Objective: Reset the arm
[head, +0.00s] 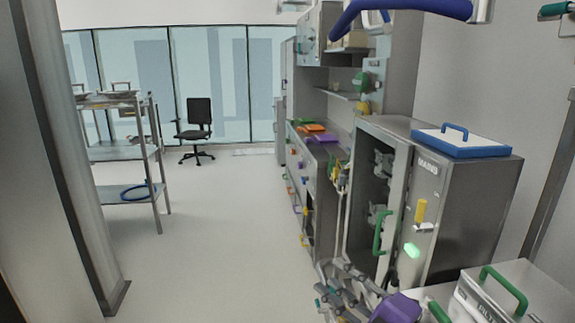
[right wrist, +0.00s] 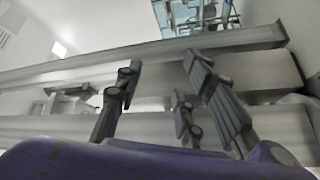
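My right gripper (head: 340,285) is low in the head view, with grey jointed fingers and a purple body. In the right wrist view its fingers (right wrist: 162,75) stand apart with nothing between them, so it is open and empty. In the head view it is in front of the grey cabinet with the open door (head: 395,200); I cannot tell whether it touches anything. My left gripper is not in view.
A metal box with a green handle (head: 535,290) is at bottom right. A blue-rimmed lid (head: 462,142) lies on the cabinet. A wheeled shelf rack (head: 125,152) stands left and a black chair (head: 199,115) behind. The floor (head: 220,220) between is clear.

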